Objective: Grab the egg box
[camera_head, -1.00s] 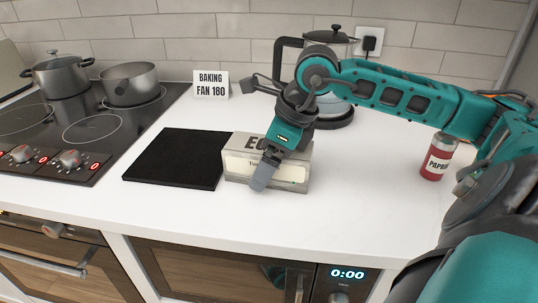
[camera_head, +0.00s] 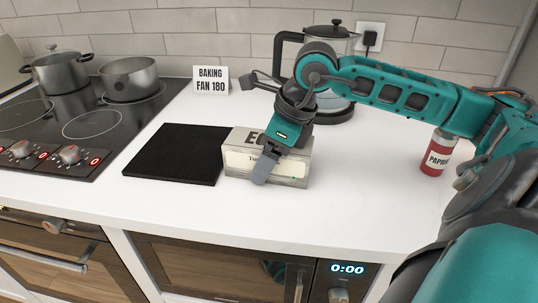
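The egg box (camera_head: 239,161) is a pale grey-beige carton with dark lettering. It sits on the white counter, against or just beside the right edge of a black square mat. My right gripper (camera_head: 264,170) comes down over the box from above. One finger shows in front of the box's front face; the other finger is hidden behind the box or the gripper body. I cannot tell whether the fingers press on the box. My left gripper is not in view.
A kettle (camera_head: 338,50) stands behind my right arm, and a red paprika jar (camera_head: 436,158) to the right. The front counter (camera_head: 290,220) is clear.

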